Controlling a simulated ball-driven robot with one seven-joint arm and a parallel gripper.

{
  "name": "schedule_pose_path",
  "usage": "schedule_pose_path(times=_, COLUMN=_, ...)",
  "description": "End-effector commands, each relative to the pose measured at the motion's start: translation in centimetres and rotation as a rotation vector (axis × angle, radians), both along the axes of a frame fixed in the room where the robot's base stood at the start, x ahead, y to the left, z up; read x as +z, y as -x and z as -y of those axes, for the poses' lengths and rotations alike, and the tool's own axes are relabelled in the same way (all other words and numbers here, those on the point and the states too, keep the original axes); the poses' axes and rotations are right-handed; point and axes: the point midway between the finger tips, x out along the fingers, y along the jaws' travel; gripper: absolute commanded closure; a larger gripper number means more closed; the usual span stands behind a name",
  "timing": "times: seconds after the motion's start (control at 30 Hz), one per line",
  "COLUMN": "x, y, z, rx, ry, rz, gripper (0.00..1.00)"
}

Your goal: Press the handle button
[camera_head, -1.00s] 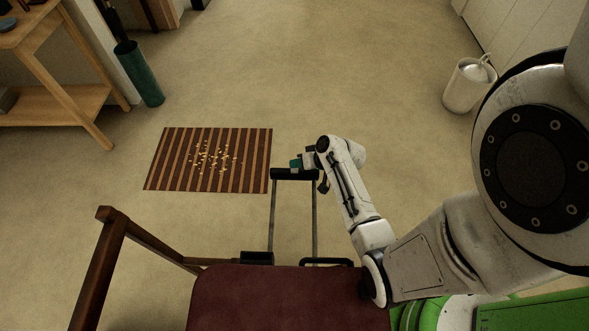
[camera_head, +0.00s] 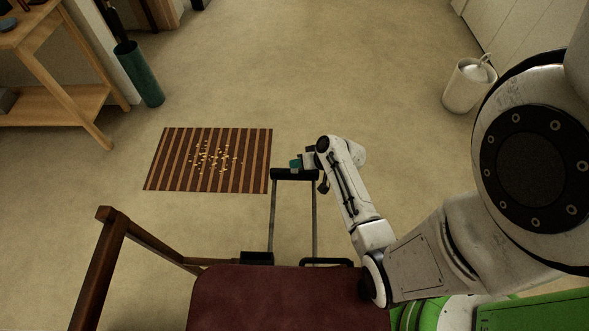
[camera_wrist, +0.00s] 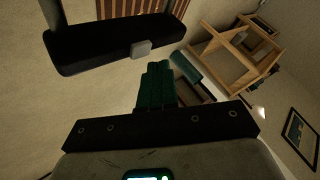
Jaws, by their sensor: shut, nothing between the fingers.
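The suitcase's telescopic handle has a black grip (camera_head: 294,174) on two grey rods, upright above the suitcase, most of which is hidden behind the dark red chair seat. In the wrist view the black grip (camera_wrist: 110,45) crosses the upper left, with a small grey button (camera_wrist: 141,49) on it. My gripper (camera_head: 296,163) is at the grip, over its middle. In the wrist view my gripper's green fingers (camera_wrist: 158,70) are shut together with nothing between them. Their tips are close to the button; I cannot tell whether they touch it.
A chair with a dark red seat (camera_head: 280,300) and wooden armrest stands in front. A striped mat (camera_head: 212,160) with small yellowish bits lies left of the handle. A wooden shelf (camera_head: 62,95), a teal umbrella stand (camera_head: 139,75) and a white bin (camera_head: 468,87) stand farther off. The floor between is clear.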

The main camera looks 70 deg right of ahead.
Motion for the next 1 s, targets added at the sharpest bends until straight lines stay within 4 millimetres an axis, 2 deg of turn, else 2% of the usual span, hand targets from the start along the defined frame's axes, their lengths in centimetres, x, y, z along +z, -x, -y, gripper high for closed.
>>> schedule_pose_path(times=1.0, x=-0.82, y=0.01, z=0.01, rx=0.000, ry=0.000, rz=0.000, gripper=1.00)
